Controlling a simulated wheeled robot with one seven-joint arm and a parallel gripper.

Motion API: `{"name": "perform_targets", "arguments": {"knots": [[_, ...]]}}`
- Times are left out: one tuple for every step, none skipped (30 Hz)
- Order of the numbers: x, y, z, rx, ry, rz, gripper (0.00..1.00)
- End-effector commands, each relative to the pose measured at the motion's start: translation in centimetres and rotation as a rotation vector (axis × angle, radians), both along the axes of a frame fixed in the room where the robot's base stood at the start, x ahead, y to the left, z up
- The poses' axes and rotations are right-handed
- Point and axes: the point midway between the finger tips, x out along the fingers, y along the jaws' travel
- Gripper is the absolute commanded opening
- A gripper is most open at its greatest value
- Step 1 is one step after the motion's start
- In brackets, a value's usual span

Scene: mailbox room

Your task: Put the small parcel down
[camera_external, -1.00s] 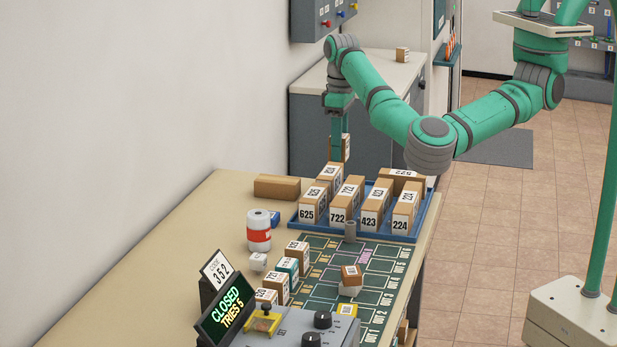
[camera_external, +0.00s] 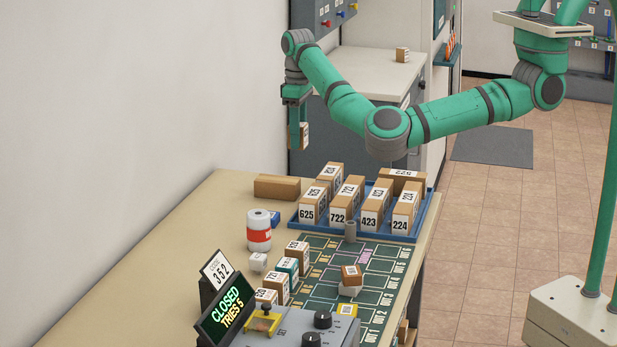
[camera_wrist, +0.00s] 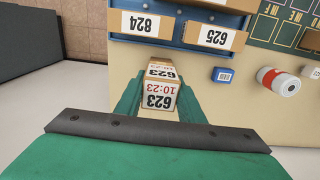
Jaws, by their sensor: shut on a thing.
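The small parcel (camera_external: 304,136) is a brown box with a white label, held upright in my gripper (camera_external: 298,140). In the wrist view its label (camera_wrist: 160,97) reads 623 and 10:23. My gripper is shut on it, with green fingers on both sides, and holds it in the air above the far left end of the table (camera_external: 190,225). The parcel is to the left of and higher than the blue tray (camera_external: 297,218). A long plain brown box (camera_external: 277,187) lies on the table below it.
The blue tray holds several numbered parcels, among them 625 (camera_external: 313,205) and 224 (camera_external: 404,211). A dark green sorting mat (camera_external: 385,262) lies in front, with small parcels on it. The near-left tabletop is bare.

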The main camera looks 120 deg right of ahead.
Motion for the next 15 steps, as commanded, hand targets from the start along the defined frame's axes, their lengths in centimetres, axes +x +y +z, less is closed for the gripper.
{"name": "perform_targets", "arguments": {"knots": [[0.6,-0.8,-0.6,0.002,0.005,0.001,0.10],[1.0,-1.1,-1.2,0.001,0.006,0.002,0.10],[1.5,-1.5,-1.9,0.001,0.005,0.002,0.10],[1.7,-1.7,-2.5,0.001,0.006,0.001,0.10],[2.1,-2.0,-3.0,0.003,0.006,0.001,0.10],[2.6,-2.2,-3.5,0.004,0.002,0.003,0.10],[2.9,-2.5,-3.9,0.002,0.001,0.002,0.10],[3.2,-2.6,-4.3,0.004,0.001,0.002,0.10],[3.5,-2.9,-4.7,0.002,-0.001,0.002,0.10],[3.6,-3.1,-5.0,0.002,-0.001,0.002,0.10],[3.7,-3.2,-5.2,0.003,0.000,0.001,0.10],[3.9,-3.4,-5.5,0.001,0.000,-0.001,0.10],[4.0,-3.5,-5.6,0.001,0.000,-0.001,0.10],[4.0,-3.5,-5.7,0.001,0.000,-0.001,0.10],[4.1,-3.6,-5.8,0.001,0.000,0.000,0.10]]}}
